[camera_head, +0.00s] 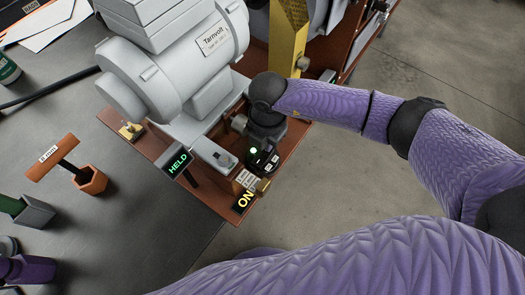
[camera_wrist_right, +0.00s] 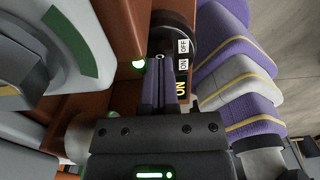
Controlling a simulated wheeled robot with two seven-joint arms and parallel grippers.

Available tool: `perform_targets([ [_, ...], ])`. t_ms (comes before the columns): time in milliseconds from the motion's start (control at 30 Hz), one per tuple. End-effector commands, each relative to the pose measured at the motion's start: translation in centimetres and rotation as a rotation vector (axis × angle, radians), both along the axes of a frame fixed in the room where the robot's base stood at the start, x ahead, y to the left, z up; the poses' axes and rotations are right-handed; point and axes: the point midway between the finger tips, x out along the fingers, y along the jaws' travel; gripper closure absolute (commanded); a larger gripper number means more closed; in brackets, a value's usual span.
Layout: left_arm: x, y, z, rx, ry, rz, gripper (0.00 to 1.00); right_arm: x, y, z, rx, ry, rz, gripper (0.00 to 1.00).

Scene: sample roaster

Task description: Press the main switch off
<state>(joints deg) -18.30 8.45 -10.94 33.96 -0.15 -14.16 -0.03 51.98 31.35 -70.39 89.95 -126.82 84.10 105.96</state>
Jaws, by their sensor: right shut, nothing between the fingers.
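The main switch (camera_head: 268,158) is a dark unit at the front corner of the machine's red-brown base, with a lit green lamp (camera_head: 253,150). In the right wrist view its small white OFF and ON labels (camera_wrist_right: 183,56) show on a dark rounded housing, beside the green lamp (camera_wrist_right: 138,64). My right gripper (camera_wrist_right: 159,62) is shut and empty, with its fingertips right by the labels. In the head view my right wrist and gripper (camera_head: 262,130) hang over the switch and hide part of it. I cannot tell whether the tips touch it.
The grey roaster (camera_head: 190,60) stands close behind the switch. A display reading HELD (camera_head: 178,163) and a yellow ON sign (camera_head: 245,199) are beside it. An orange holder (camera_head: 90,180) and a green-handled item stand on the grey table to the left. Open floor lies right.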

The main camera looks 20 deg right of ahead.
Motion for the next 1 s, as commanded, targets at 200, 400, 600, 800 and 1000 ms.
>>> perform_targets([
  [200, 0.5, 0.0, -0.3, 0.001, -0.006, -0.001, 1.0, 0.0, 0.0, -0.4, 0.0, 0.0, 0.0, 1.0],
  [400, 0.6, 0.0, -0.5, 0.0, -0.008, -0.001, 1.0, 0.0, 0.0, -0.7, 0.0, 0.0, 0.0, 1.0],
  [600, 0.4, 0.0, -0.7, 0.001, -0.005, 0.0, 1.0, 0.0, 0.0, -1.0, -0.001, 0.001, 0.0, 1.0],
  [800, -0.2, 0.0, -0.7, 0.001, 0.004, -0.001, 1.0, 0.0, 0.0, -1.2, 0.0, 0.0, 0.0, 1.0],
  [1000, -0.2, 0.1, 0.8, 0.003, 0.008, 0.001, 1.0, 0.0, 0.0, 0.4, 0.0, -0.003, 0.0, 1.0],
])
